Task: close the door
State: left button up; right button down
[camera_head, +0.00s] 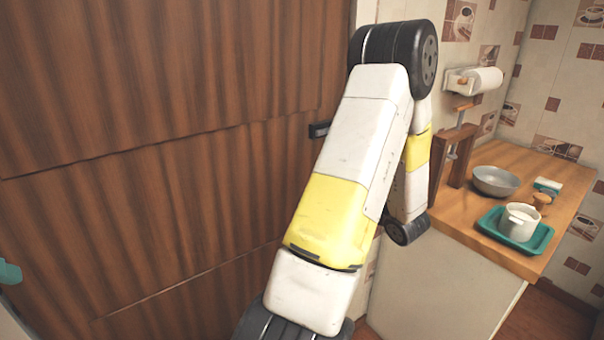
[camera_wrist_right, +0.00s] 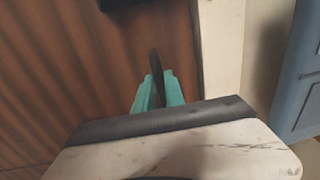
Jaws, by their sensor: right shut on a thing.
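A large brown wooden door (camera_head: 150,150) fills the left of the head view. It also shows at the left of the right wrist view (camera_wrist_right: 60,60). A small dark fitting (camera_head: 319,129) sticks out near the door's right side. In the right wrist view, the teal fingers of my right gripper (camera_wrist_right: 157,90) are shut on a thin dark door handle (camera_wrist_right: 155,65) beside the door's edge. My right arm hides this gripper in the head view. A small teal part of my left gripper (camera_head: 8,272) shows at the left edge; its fingers cannot be made out.
A wooden counter (camera_head: 490,240) stands right of my arm. It holds a grey bowl (camera_head: 495,181), a teal tray (camera_head: 535,246) with a white pot (camera_head: 519,222), and a wooden stand (camera_head: 455,150). A blue panelled surface (camera_wrist_right: 300,80) shows at the right wrist view's right.

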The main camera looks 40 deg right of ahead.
jog(key=shift+s+d+r, duration=0.15)
jog(key=shift+s+d, duration=0.2)
jog(key=shift+s, duration=0.1)
jog(key=c, duration=1.4)
grip_release()
jog(key=shift+s+d, duration=0.15)
jog(key=shift+s, duration=0.05)
jog(key=shift+w, duration=0.2)
jog(key=s, duration=0.9)
jog(key=shift+a+h, duration=0.35)
jog(key=shift+h, duration=0.05)
